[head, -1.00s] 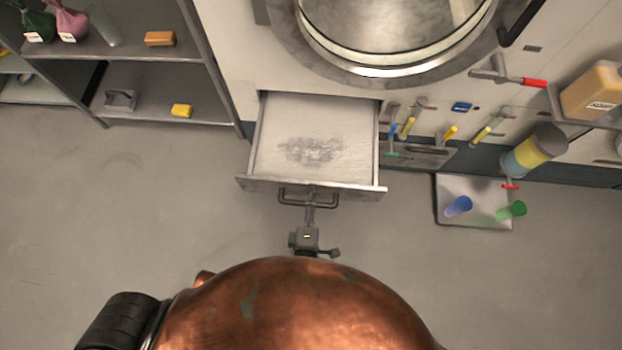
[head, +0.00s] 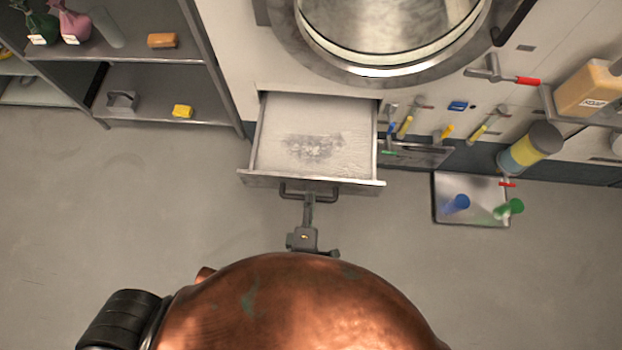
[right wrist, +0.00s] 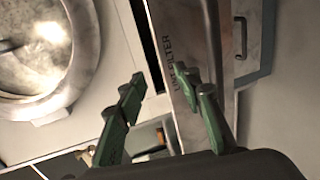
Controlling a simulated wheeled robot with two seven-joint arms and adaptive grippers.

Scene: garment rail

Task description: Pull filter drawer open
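The filter drawer (head: 270,182) stands pulled out from the machine below the round door in the head view. Its pale inside shows a grey patch of lint. A bar handle (head: 290,194) is on its front. My right gripper (head: 308,206) overlaps the handle's middle in the head view. In the right wrist view its green-padded fingers (right wrist: 160,88) are apart, with nothing seen between them. My left gripper is out of view.
A shelf rack (head: 150,75) stands at the left. Right of the drawer are small coloured-handled tools (head: 405,126), a striped cylinder (head: 530,148) and a tray (head: 482,215) with blue and green cups. The floor in front of the drawer is otherwise clear.

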